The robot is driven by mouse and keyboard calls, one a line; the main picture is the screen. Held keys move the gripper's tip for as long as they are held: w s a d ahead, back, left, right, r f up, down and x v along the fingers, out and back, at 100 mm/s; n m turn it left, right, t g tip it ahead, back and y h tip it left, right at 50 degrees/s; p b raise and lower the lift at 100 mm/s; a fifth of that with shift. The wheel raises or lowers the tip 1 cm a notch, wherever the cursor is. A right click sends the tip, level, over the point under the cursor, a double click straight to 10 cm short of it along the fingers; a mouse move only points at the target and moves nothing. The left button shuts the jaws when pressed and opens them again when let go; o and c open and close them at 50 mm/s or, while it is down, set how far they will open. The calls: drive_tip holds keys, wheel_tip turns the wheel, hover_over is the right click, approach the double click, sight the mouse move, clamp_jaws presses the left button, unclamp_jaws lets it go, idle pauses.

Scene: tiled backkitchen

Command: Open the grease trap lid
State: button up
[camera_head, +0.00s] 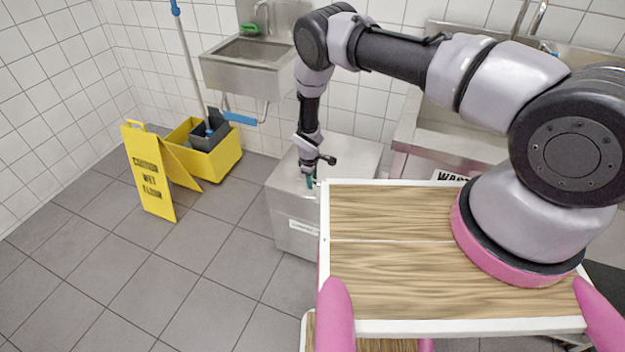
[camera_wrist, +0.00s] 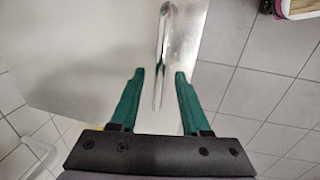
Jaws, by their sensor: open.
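The grease trap (camera_head: 290,235) is a grey metal box on the floor below the sinks. Its flat pale lid (camera_head: 350,158) lies shut on top and also fills much of the wrist view (camera_wrist: 80,60). A shiny metal bar handle (camera_wrist: 166,40) on the lid runs lengthwise in the wrist view. My gripper (camera_head: 311,183) is over the lid's front part. In the wrist view my gripper (camera_wrist: 158,76) is open, with its green fingers on either side of the handle and a visible gap to each. My gripper hides the handle in the head view.
A yellow wet-floor sign (camera_head: 150,172) and a yellow mop bucket (camera_head: 215,158) stand left of the trap. A steel hand sink (camera_head: 250,72) hangs on the wall behind. A larger sink (camera_head: 410,135) is at right. The tiled floor (camera_head: 190,285) in front is clear.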

clamp_jaws()
idle(1.4)
